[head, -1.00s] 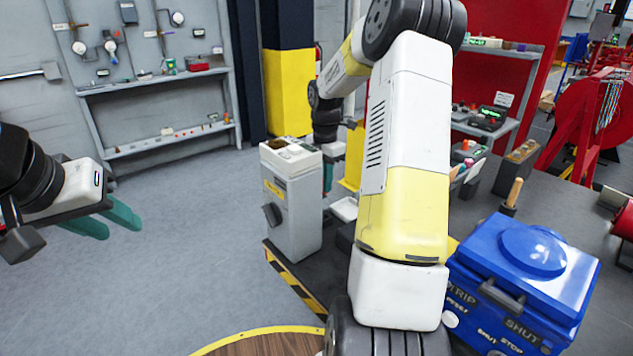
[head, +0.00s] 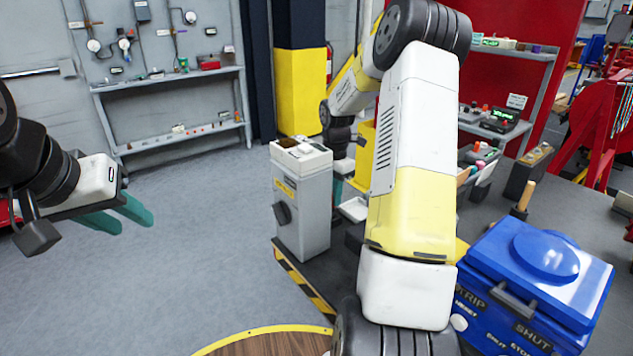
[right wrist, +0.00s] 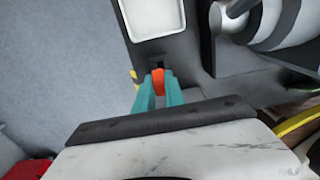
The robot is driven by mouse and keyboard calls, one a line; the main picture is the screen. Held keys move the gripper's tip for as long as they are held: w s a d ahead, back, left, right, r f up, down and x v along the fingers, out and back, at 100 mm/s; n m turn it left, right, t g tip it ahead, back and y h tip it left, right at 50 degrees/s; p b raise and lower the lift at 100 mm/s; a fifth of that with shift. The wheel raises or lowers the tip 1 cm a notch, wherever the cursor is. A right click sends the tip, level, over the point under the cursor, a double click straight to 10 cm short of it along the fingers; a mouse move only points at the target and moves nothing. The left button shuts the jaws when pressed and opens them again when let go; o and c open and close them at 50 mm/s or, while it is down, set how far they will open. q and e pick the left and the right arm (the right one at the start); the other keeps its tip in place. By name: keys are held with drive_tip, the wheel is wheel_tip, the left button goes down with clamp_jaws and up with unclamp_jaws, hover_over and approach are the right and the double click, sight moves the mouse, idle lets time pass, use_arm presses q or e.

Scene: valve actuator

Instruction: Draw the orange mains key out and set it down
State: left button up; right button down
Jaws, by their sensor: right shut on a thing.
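The orange mains key (right wrist: 158,80) shows as a small orange piece between the teal fingertips in the right wrist view. My right gripper (right wrist: 158,88) is shut on it. Dark material lies just beyond the fingertips; I cannot tell whether the key is still seated in anything. In the head view a teal finger of my right gripper (head: 338,190) shows beside the grey cabinet, partly hidden, and the key is not visible there. My left gripper (head: 132,218) is open and empty over the floor at the left, its two teal fingers apart.
A blue lidded box (head: 535,275) stands at the right. My right arm hides the bench's middle.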

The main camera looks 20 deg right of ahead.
drive_tip(key=shift+f, duration=0.5)
drive_tip(key=shift+f, duration=1.65)
idle(0.9)
drive_tip(key=c, duration=1.3)
unclamp_jaws()
drive_tip(key=shift+c, duration=0.2)
drive_tip(key=shift+r, duration=3.9)
